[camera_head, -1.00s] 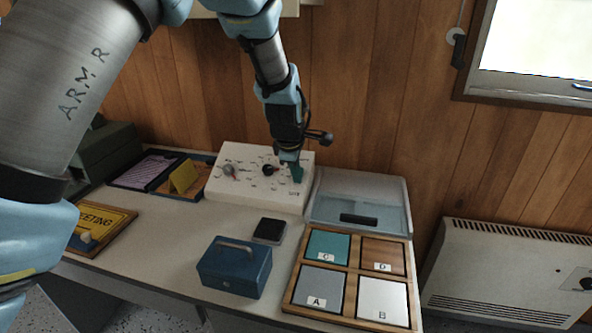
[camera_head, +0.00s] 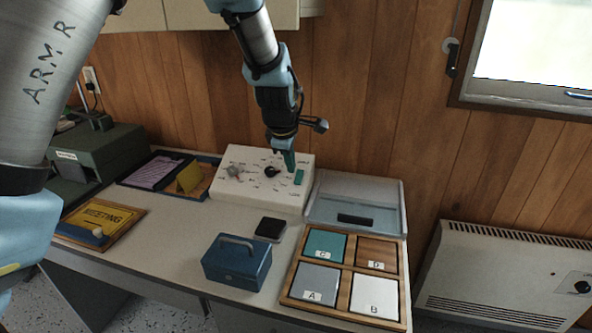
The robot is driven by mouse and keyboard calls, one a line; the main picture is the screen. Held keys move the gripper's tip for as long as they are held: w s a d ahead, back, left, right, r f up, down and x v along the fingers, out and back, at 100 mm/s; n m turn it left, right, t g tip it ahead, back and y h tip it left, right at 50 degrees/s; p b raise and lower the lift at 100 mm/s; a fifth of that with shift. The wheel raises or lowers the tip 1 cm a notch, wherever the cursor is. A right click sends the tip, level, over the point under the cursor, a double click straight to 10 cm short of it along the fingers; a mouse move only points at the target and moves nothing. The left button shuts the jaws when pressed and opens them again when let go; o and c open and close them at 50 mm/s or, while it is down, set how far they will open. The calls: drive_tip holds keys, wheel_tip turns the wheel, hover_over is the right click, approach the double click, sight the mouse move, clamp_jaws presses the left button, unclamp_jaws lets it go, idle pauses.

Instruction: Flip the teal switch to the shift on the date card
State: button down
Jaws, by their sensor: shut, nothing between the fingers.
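The white control panel (camera_head: 239,188) stands on the desk against the wall. The teal switch (camera_head: 298,177) sits at its right side; its small labels are too small to read, and I cannot tell which way it is set. My gripper (camera_head: 290,166) is shut and empty, pointing down just above and left of the switch, apparently apart from it. A yellow folded card (camera_head: 189,177) stands in a tray left of the panel; no writing on it can be read, and I cannot tell whether it is the date card.
A dark knob (camera_head: 272,171) and a grey knob (camera_head: 233,170) are on the panel. A clear-lidded bin (camera_head: 358,207) stands close right. In front are a blue cash box (camera_head: 236,264), a black pad (camera_head: 270,229) and a wooden tray (camera_head: 335,277) of lettered tiles.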

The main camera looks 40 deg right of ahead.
drive_tip(key=s+a+r, duration=0.2)
drive_tip(key=a+r, duration=0.1)
drive_tip(key=r, duration=0.2)
drive_tip(key=shift+s+a+r+b, duration=0.25)
drive_tip(key=shift+s+a+b, duration=0.05)
drive_tip(key=shift+a+b, duration=0.1)
drive_tip(key=w+a+m+y, duration=0.1)
drive_tip(key=w+a, duration=0.3)
drive_tip(key=a, duration=0.3)
drive_tip(key=w+a+f+m, duration=0.1)
drive_tip(key=w+a, duration=0.2)
drive_tip(key=a, duration=0.5)
drive_tip(key=w+a+m+y, duration=0.1)
drive_tip(key=w+a, duration=0.3)
drive_tip(key=a, duration=0.3)
drive_tip(key=s+a+f+m+y, duration=0.1)
drive_tip(key=s+a+m, duration=0.1)
drive_tip(key=a, duration=1)
drive_tip(key=s+a+f+m+g, duration=0.1)
drive_tip(key=s+a, duration=0.3)
drive_tip(key=a, duration=0.9)
drive_tip(key=shift+m+y, duration=0.4)
drive_tip(key=shift+m, duration=0.5)
drive_tip(key=shift+f, duration=0.1)
